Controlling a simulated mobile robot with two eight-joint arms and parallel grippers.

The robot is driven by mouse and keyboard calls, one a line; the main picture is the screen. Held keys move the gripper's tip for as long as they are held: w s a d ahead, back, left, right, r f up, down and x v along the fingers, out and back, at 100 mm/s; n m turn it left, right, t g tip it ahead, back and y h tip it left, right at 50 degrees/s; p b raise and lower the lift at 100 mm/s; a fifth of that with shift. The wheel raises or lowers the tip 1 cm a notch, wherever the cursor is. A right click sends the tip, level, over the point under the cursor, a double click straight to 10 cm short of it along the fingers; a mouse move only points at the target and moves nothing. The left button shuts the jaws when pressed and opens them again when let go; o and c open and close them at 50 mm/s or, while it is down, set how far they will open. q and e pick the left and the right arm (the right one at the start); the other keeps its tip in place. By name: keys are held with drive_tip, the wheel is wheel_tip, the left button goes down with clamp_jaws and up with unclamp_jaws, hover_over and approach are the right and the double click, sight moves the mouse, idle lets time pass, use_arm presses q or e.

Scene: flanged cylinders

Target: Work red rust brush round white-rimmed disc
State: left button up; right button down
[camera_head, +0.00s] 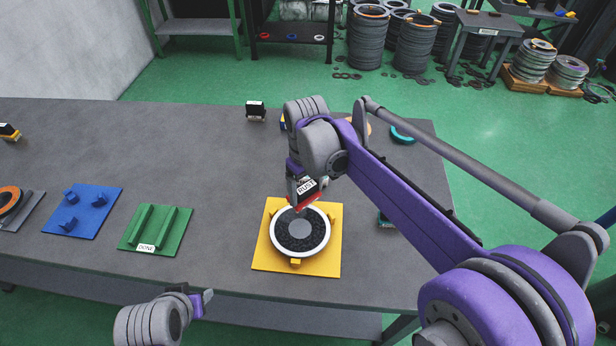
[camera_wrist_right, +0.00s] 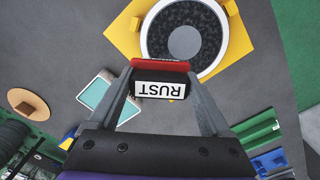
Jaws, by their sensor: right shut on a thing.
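The white-rimmed disc (camera_head: 318,238) lies flat on a yellow plate (camera_head: 328,266) with small yellow blocks at its edge. Its face is dark and speckled with a grey centre; it also shows in the wrist view (camera_wrist_right: 207,45). My right gripper (camera_head: 301,194) is shut on the red rust brush (camera_wrist_right: 160,67), whose black block bears a white RUST label. The brush's red edge overlaps the disc's far rim in the head view; I cannot tell whether it touches. My left gripper (camera_head: 204,302) is low at the table's front edge, away from the disc; its jaws are unclear.
A green DONE rack (camera_head: 172,228) and a blue pegged plate (camera_head: 80,210) lie left of the yellow plate. A black-topped brush (camera_head: 256,110) stands at the back. A teal-and-white piece (camera_wrist_right: 98,97) lies near the disc. The table between is clear.

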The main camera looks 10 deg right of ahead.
wheel_tip(320, 180, up, 2)
drive_tip(key=shift+d+r+p, duration=0.1)
drive_tip(key=shift+d+p, duration=0.05)
drive_tip(key=shift+p, duration=0.2)
drive_tip(key=shift+r+p, duration=0.35)
drive_tip(key=shift+r, duration=0.3)
use_arm(q)
drive_tip(key=shift+w+d+r, duration=0.1)
drive_tip(key=shift+d+r, duration=0.1)
drive_tip(key=shift+r, duration=1.05)
use_arm(e)
drive_tip(key=shift+s, duration=0.1)
